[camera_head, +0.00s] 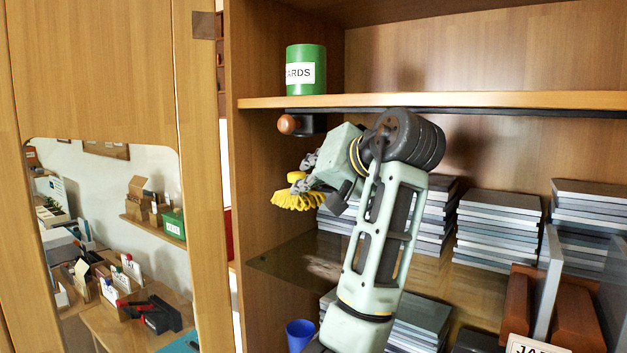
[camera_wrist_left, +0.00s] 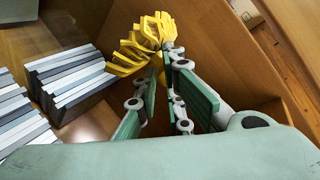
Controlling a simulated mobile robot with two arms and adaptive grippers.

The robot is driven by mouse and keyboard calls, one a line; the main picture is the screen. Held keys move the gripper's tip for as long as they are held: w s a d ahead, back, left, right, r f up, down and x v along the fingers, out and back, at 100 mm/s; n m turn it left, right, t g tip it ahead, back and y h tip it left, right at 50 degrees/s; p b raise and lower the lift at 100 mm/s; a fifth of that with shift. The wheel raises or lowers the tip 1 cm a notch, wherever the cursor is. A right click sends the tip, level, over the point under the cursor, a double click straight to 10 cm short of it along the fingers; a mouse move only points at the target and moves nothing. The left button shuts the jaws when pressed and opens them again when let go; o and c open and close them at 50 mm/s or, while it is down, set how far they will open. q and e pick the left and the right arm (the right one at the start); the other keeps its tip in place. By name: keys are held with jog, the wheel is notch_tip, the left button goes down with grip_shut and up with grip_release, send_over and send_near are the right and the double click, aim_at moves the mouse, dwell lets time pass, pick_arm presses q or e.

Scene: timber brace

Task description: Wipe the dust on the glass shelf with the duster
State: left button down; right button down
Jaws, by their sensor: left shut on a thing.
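The yellow duster (camera_head: 297,200) hangs in the air inside the cabinet, near its left wall and above the glass shelf (camera_head: 272,262). My left gripper (camera_head: 305,178) is shut on the duster; its arm covers the middle of the shelf in the head view. In the left wrist view the yellow strands of the duster (camera_wrist_left: 140,42) spread beyond the fingertips of my left gripper (camera_wrist_left: 166,62). A pale, dusty-looking patch (camera_head: 322,266) shows on the glass near the arm. The duster is apart from the glass. My right gripper is not in view.
Stacks of grey cases (camera_head: 497,228) stand on the shelf to the right and behind my arm. A wooden upper shelf (camera_head: 470,100) runs above, with a green tin (camera_head: 306,72) on it. A blue cup (camera_head: 300,335) stands below. The shelf's left front is free.

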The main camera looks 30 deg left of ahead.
aim_at(309, 194)
pick_arm(q)
jog(key=shift+f, duration=2.5)
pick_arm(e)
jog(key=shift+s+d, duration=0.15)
pick_arm(q)
jog(key=shift+w, duration=0.1)
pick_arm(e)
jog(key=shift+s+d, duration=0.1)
